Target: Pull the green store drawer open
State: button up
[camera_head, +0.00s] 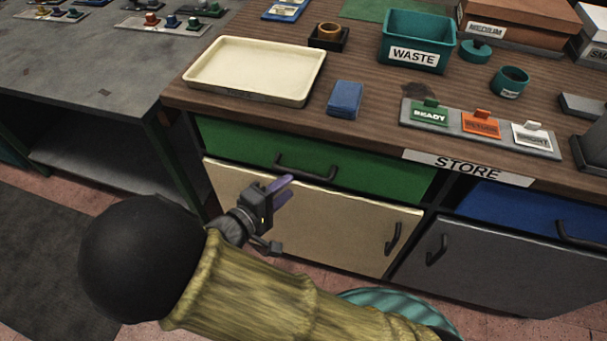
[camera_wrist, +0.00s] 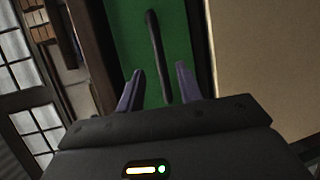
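The green store drawer (camera_head: 234,144) is in the bench front below the wooden top, and it looks shut. Its dark bar handle (camera_head: 306,168) runs along the drawer front. My gripper (camera_head: 282,190) is just in front of and slightly below the handle, over the upper part of the cream door. The handle (camera_wrist: 158,55) stands ahead between the finger lines against the green drawer front (camera_wrist: 180,50). Whether the fingertips reach the handle is hard to tell.
The cream cupboard door (camera_head: 330,220) is below the drawer. A blue drawer (camera_head: 525,212) is to the right, above a grey door (camera_head: 500,265).

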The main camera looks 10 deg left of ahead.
aim_at(304, 173)
jog(key=x, duration=0.7)
jog(key=shift+d+b, duration=0.1)
jog(key=shift+b, duration=0.25)
grip_shut()
